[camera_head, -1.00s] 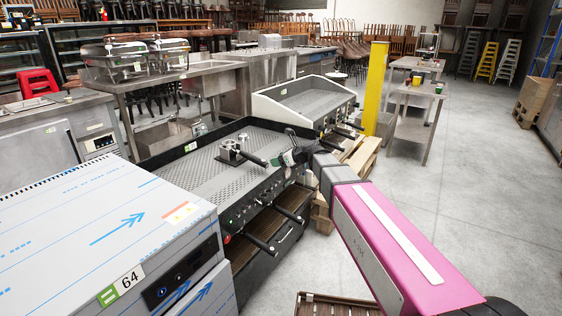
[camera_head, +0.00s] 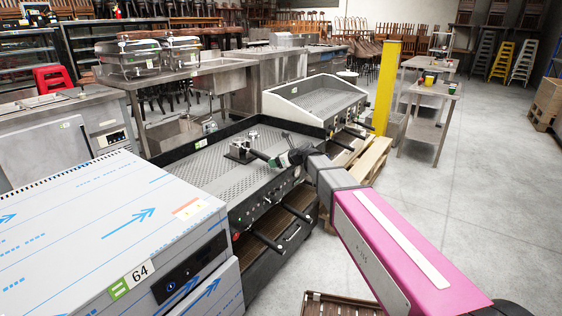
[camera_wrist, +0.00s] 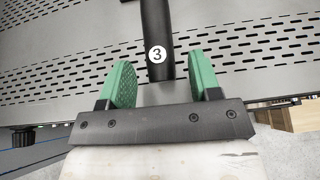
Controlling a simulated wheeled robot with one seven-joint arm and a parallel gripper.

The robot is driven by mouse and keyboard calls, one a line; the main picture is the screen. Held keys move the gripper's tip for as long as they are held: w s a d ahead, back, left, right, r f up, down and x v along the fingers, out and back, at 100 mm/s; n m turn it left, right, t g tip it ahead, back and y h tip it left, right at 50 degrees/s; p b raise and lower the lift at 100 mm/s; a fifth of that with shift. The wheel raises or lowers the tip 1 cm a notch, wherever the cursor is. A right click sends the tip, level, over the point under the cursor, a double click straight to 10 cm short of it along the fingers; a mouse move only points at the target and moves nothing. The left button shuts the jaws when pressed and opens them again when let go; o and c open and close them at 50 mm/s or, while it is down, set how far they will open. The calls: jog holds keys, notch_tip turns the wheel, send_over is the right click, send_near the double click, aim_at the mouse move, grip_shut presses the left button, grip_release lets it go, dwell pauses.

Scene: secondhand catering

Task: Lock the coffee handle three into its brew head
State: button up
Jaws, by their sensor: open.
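Coffee handle three (camera_head: 260,155) lies on the perforated top of the near coffee machine (camera_head: 200,169), its metal head to the left and its black grip toward my gripper (camera_head: 279,159). In the wrist view, the black grip with a white "3" label (camera_wrist: 157,54) reaches between the green fingertips of my gripper (camera_wrist: 160,82). The fingers stand apart with a gap on both sides of the grip, so my gripper is open and not holding it. Other black handles (camera_head: 265,240) stick out from the machine's front. The brew heads are hidden under the machine's top edge.
A wrapped appliance labelled 64 (camera_head: 110,225) stands close at the near left. A second machine (camera_head: 318,97) stands behind, near a yellow post (camera_head: 382,88). A wooden pallet (camera_head: 368,160) lies beside it. The floor at right (camera_head: 490,200) is clear.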

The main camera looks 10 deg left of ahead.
jog(key=shift+x, duration=1.7)
jog(key=shift+c, duration=0.3)
grip_shut()
